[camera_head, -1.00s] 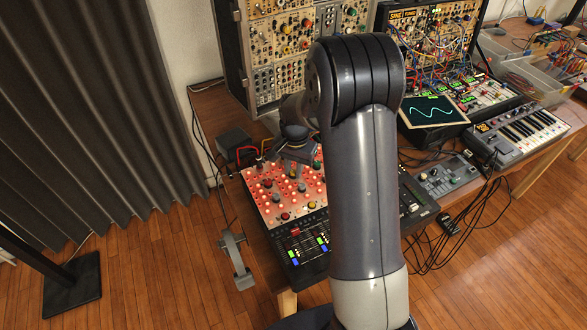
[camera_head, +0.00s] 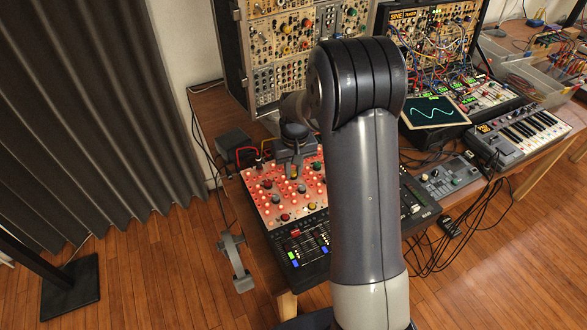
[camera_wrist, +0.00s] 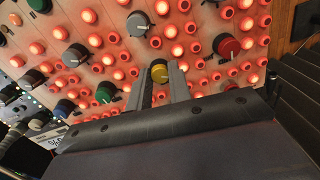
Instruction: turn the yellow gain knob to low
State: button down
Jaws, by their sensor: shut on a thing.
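The yellow gain knob (camera_wrist: 160,73) is on the panel with glowing red-orange buttons (camera_head: 262,205). In the wrist view it sits between the two fingertips of my gripper (camera_wrist: 159,75). The gripper is shut on the knob, with a finger at each side. A small pale mark shows on the knob's top, but I cannot read its setting. In the head view my gripper (camera_head: 293,168) is over the far part of the panel, and the knob there is mostly covered by it.
A mixer with coloured sliders (camera_head: 300,245) lies in front of the panel. A black box (camera_head: 234,145) stands left.

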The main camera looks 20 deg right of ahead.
aim_at(295, 172)
dwell(0.4)
jog(key=c, duration=1.3)
grip_release()
notch_tip(295, 172, up, 11)
jog(key=shift+d, duration=0.2)
jog(key=shift+f, duration=0.15)
jog(key=f, duration=1.1)
jog(key=shift+a, duration=0.2)
jog(key=shift+r, duration=0.15)
